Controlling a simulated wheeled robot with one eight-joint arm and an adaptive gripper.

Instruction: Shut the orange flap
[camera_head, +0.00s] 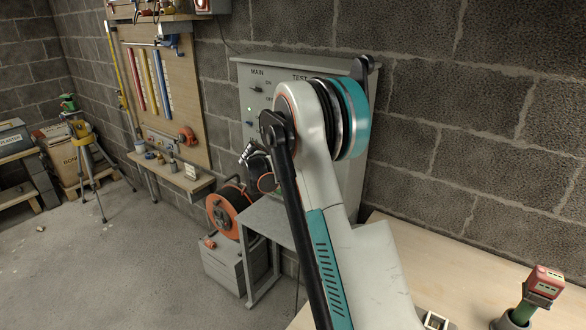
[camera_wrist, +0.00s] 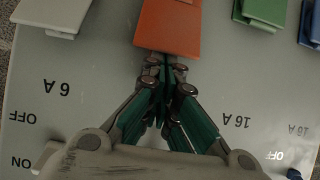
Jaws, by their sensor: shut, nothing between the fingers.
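The orange flap (camera_wrist: 168,24) is at the top middle of the wrist view, on a grey panel (camera_wrist: 70,120) with amp and ON/OFF labels. The view cuts off its upper part. My gripper (camera_wrist: 165,68) is shut and empty, with its fingertips at the flap's lower edge. I cannot tell whether they touch it. In the head view my arm covers most of the panel cabinet (camera_head: 252,98), and the orange flap is hidden there.
A grey flap (camera_wrist: 52,14) is left of the orange one; a green flap (camera_wrist: 262,10) and a blue flap (camera_wrist: 312,28) are right. Below the panel stand a small table (camera_head: 268,215) and an orange reel (camera_head: 228,208). A wooden bench (camera_head: 470,275) is at right.

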